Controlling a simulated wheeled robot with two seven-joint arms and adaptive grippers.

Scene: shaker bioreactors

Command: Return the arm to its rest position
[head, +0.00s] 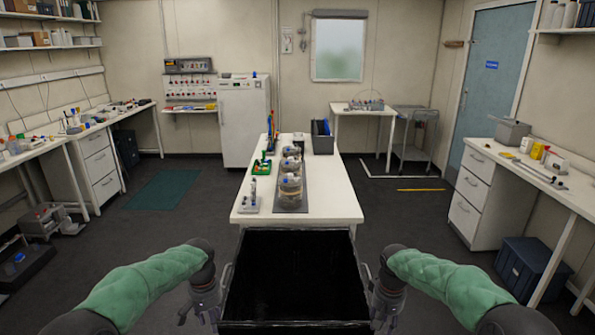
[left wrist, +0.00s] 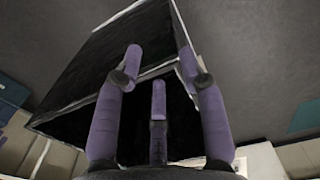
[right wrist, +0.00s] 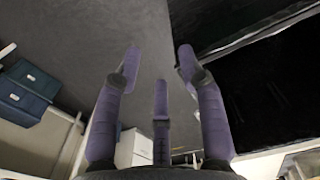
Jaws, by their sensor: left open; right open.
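Both my arms wear green sleeves and hang low on either side of a black open bin in the head view. My left gripper (head: 205,312) is at the bin's left side, pointing down. In the left wrist view its purple fingers (left wrist: 160,75) are spread and empty, with the black bin behind them. My right gripper (head: 385,315) is at the bin's right side. In the right wrist view its purple fingers (right wrist: 160,80) are spread and empty over the dark floor, beside the bin. I cannot tell whether either gripper touches the bin.
The black bin (head: 229,290) is directly before me. Beyond it stands a white table (head: 335,205) with glass vessels (head: 290,190) on a dark mat, a green rack (head: 262,167) and a grey bin (head: 322,143). Benches line both side walls.

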